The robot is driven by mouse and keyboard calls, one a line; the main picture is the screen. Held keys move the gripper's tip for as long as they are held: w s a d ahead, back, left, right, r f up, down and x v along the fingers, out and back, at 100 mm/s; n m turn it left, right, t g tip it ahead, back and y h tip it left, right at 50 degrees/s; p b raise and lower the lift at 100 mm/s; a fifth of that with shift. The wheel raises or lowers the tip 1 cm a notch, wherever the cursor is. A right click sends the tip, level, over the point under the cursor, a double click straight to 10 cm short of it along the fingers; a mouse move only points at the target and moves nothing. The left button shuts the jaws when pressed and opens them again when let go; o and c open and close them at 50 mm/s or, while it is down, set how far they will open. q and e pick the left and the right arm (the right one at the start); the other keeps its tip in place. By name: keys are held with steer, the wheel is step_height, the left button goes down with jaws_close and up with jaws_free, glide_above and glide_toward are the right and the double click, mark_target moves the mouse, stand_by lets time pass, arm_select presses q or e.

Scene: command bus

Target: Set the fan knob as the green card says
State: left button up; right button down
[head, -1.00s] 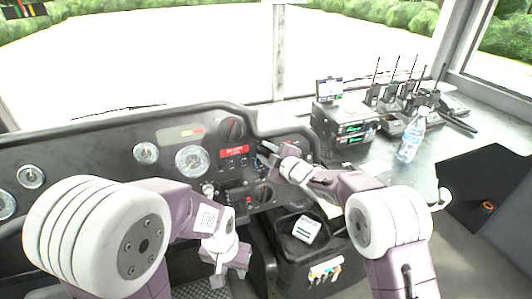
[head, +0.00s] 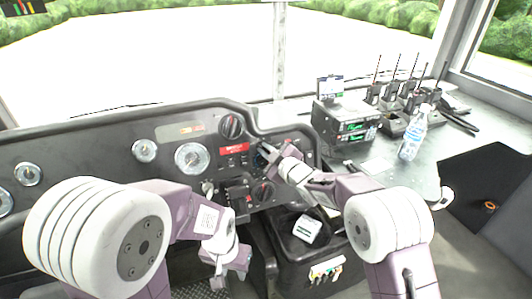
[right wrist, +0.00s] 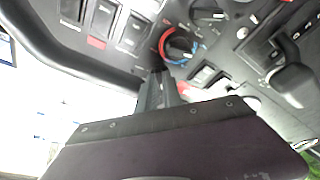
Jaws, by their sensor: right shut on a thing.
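My right gripper (head: 270,154) is at the dashboard panel, right of the red label. It also shows in the right wrist view (right wrist: 161,80), with its jaws shut at the panel. What they hold is mostly hidden; it appears to be the fan knob. A dark knob with a red and blue ring (right wrist: 180,46) shows just beyond the jaws. A small white card with a dark greenish band (head: 308,229) lies in the black tray; I cannot read it. My left gripper (head: 230,272) hangs low at the left, away from the panel; its jaw opening is unclear.
Other black knobs sit above (head: 232,126) and below (head: 264,192) my right gripper. A radio unit (head: 346,122) with a small screen (head: 331,88) stands on the right counter. A water bottle (head: 413,134) and several handheld radios (head: 411,98) stand farther right.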

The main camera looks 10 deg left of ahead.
steer(key=m, duration=0.2)
steer(key=m+t+b, duration=0.1)
steer(key=m, duration=0.2)
steer(key=m+h+b, duration=0.1)
steer(key=m, duration=0.1)
steer(key=shift+s+a+f, duration=0.15)
steer(key=shift+f, duration=0.1)
steer(key=m+t+h, duration=0.1)
steer(key=m, duration=0.2)
steer(key=shift+m+b, duration=0.3)
steer(key=shift+b, duration=0.1)
steer(key=m, duration=0.3)
steer(key=shift+s+a+t+h, duration=0.1)
steer(key=shift+t+h, duration=0.2)
steer(key=shift+h, duration=0.1)
steer(key=m, duration=0.3)
steer(key=shift+r+h, duration=0.15)
steer(key=shift+h, duration=0.25)
steer(key=m+p, duration=0.1)
steer(key=m, duration=0.2)
steer(key=shift+a+r+h, duration=0.1)
steer(key=shift+a+h, duration=0.05)
steer(key=shift+h, duration=0.15)
steer(key=m+h+p, duration=0.1)
steer(key=m+p, duration=0.1)
steer(key=m, duration=0.2)
steer(key=shift+m+p, duration=0.6)
steer(key=shift+m, duration=0.9)
steer(key=shift+h, duration=0.4)
